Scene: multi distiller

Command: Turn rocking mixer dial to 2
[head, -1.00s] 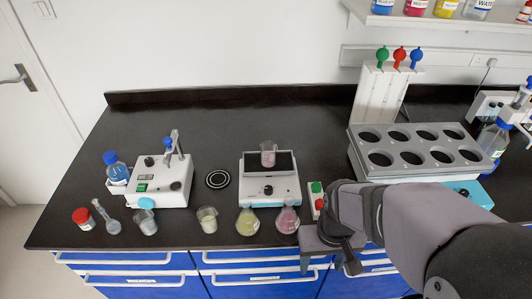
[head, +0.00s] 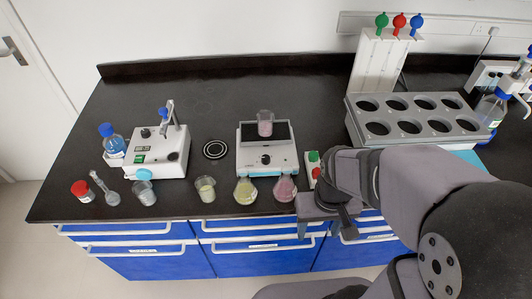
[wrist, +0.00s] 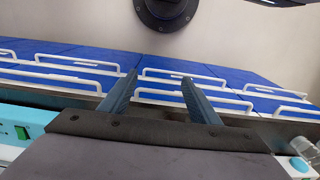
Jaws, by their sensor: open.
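A white device with a black top plate (head: 247,133) stands mid-bench and looks like the rocking mixer. A small beaker with pink content (head: 265,125) is on its plate. Its black round dial (head: 266,160) is on the front face; its setting is too small to read. My gripper (head: 326,232) is at the bench's front edge, right of and nearer than the mixer, apart from the dial. In the wrist view my gripper (wrist: 160,77) is open and empty, its two fingers pointing toward the blue drawers (wrist: 100,58). The dial does not show there.
Flasks with yellow (head: 245,192) and pink (head: 285,190) liquid stand close before the mixer. A red-and-green button box (head: 313,168) is between mixer and gripper. A grey rack (head: 415,104) is at right, another white device (head: 160,152) at left.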

